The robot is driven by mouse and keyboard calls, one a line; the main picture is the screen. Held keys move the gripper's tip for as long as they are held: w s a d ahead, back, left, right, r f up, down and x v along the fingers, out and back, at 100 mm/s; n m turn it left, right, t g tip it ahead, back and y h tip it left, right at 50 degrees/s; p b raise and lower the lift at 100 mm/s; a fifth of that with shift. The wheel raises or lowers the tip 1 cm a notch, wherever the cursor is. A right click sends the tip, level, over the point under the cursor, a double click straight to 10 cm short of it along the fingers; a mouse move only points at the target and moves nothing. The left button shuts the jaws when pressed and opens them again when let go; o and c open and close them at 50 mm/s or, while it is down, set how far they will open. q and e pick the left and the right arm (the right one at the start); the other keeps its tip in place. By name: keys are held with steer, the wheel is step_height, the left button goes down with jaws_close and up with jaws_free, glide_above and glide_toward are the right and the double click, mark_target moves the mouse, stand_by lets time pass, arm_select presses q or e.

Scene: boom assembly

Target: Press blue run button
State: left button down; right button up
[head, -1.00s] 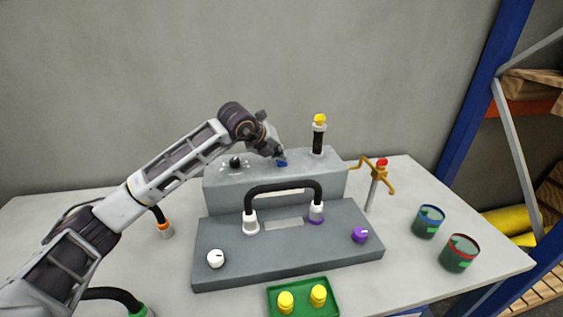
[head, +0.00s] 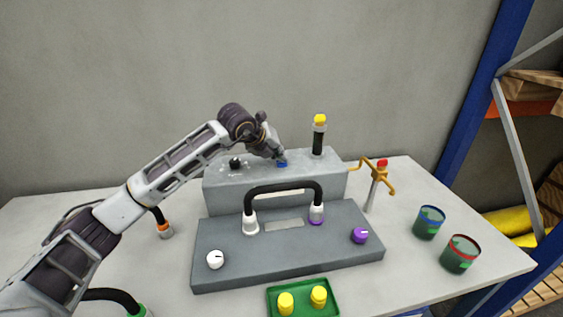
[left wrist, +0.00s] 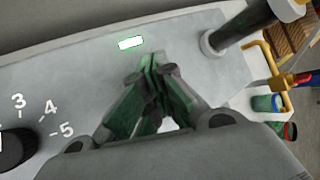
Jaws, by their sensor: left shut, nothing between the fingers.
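The blue button (head: 283,165) is on top of the raised grey block of the machine. My left gripper (head: 280,158) is shut and empty, with its fingertips right at the button, partly covering it. I cannot tell how far the button is pushed in. In the left wrist view the shut fingers (left wrist: 152,62) point down at the grey top, and the button is hidden behind them. A small white panel with a green edge (left wrist: 131,42) shows just beyond the fingertips. My right gripper is not in view.
A black dial (head: 235,162) is left of the button, and a black post with a yellow top (head: 319,135) is right of it. A black hose (head: 283,187) arches in front. A brass pipe with a red top (head: 378,180), two cups (head: 429,222) and a green tray (head: 331,296) stand nearby.

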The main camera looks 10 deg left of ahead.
arm_select(q)
steer(key=shift+r+p, duration=0.3)
steer(key=shift+r, duration=0.5)
steer(key=shift+r, duration=0.15)
step_height(320, 180, up, 5)
steer(key=shift+f+p, duration=0.1)
steer(key=shift+p, duration=0.95)
steer(key=shift+f, duration=0.1)
